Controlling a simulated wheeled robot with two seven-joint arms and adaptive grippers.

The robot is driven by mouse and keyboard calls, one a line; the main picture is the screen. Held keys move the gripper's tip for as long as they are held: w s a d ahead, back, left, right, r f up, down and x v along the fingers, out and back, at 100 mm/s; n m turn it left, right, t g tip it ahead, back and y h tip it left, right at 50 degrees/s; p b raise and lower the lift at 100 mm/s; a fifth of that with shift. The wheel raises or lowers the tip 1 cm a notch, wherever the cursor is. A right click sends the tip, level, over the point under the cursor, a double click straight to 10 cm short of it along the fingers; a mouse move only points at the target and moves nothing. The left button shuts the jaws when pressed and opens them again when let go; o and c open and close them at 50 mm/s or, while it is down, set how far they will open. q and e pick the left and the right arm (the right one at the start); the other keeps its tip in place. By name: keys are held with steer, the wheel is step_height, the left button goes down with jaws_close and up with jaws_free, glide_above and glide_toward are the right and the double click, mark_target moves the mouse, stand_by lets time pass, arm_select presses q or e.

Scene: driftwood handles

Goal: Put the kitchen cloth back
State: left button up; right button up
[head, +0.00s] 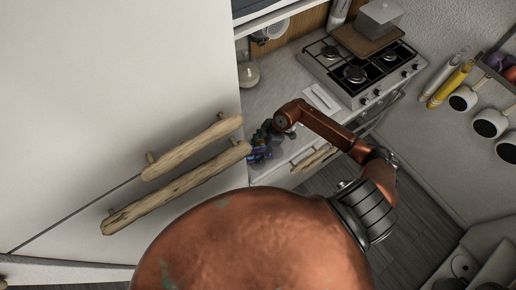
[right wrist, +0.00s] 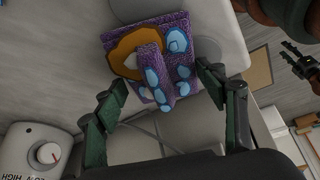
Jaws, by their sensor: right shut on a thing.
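The kitchen cloth (right wrist: 160,60) is a folded purple textile with blue and orange patches. In the right wrist view it lies between the two dark green fingers of my right gripper (right wrist: 164,78), which is shut on it. In the head view the cloth (head: 261,153) is a small dark purple patch by the counter's front edge, partly hidden by my right gripper (head: 264,142). A dark part that looks like my left gripper (right wrist: 302,62) shows at the upper right of the right wrist view. Its fingers are too unclear to read.
Driftwood handles (head: 180,188) stick out from the tall white cabinet left of my right gripper. Another driftwood handle (head: 312,158) is on the drawer front. A gas stove (head: 357,70) stands on the counter (head: 275,80).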

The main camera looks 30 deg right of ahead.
steer(key=shift+f, duration=0.2)
steer(key=o, duration=1)
arm_select(q)
steer(key=shift+w, duration=0.55)
arm_select(e)
steer(key=shift+r, duration=0.25)
arm_select(q)
steer(key=shift+s+f+b, duration=0.25)
steer(key=shift+f+b, duration=0.55)
steer(key=shift+f, duration=0.05)
arm_select(e)
steer(key=v, duration=1.2)
